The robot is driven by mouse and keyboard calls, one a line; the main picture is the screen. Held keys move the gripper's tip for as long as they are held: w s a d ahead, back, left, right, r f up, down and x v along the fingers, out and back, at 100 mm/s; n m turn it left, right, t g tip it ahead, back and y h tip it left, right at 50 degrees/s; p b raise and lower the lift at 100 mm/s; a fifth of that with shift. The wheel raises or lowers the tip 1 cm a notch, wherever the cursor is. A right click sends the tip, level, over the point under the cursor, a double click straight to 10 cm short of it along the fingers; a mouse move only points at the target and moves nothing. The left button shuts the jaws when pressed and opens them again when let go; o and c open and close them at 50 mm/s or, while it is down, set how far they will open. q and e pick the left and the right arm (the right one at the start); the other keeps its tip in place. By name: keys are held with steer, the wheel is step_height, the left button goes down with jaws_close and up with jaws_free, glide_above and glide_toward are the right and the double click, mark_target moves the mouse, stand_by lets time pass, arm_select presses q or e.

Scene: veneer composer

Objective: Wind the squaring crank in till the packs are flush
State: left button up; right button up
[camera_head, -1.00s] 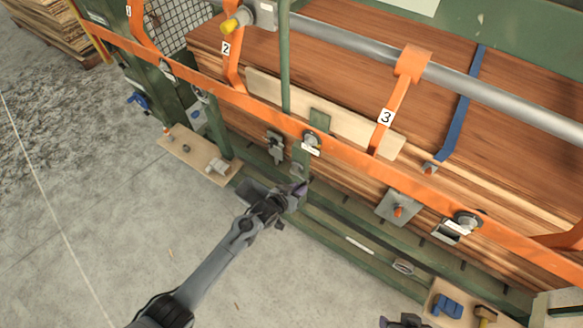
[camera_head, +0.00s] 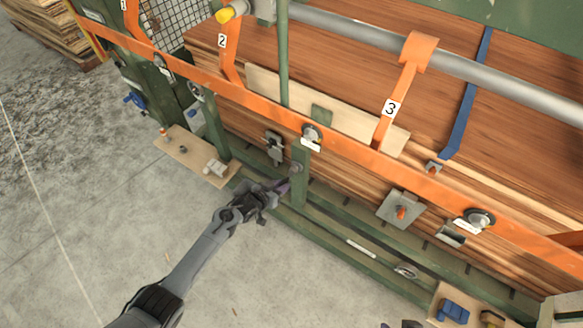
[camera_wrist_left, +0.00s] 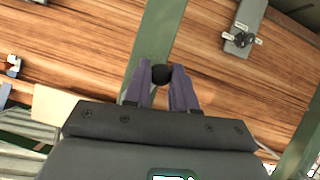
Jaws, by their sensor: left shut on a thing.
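The squaring crank (camera_head: 296,168) sits on a green upright at the front of the machine, and most of its arm is hidden or too small to make out. My left gripper (camera_head: 284,187) is at the crank, just left of the upright. In the left wrist view its purple fingers are shut on a round black crank knob (camera_wrist_left: 161,74). The veneer packs (camera_head: 350,75) lie behind the orange rail, with layered edges. Whether they are flush cannot be told. Only a bit of my right gripper (camera_head: 402,324) shows at the bottom edge, its jaws unclear.
The orange rail (camera_head: 256,107) runs across above the crank, with numbered orange arms on it. A board with small parts (camera_head: 183,151) is at left, another with a blue item (camera_head: 452,312) at lower right. The concrete floor (camera_head: 90,220) in front is clear.

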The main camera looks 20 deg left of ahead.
arm_select(q)
steer(key=o, duration=0.7)
steer(key=shift+a+r, duration=0.1)
steer(key=shift+r, duration=0.05)
steer(key=shift+c, duration=0.2)
steer(key=shift+c, duration=0.4)
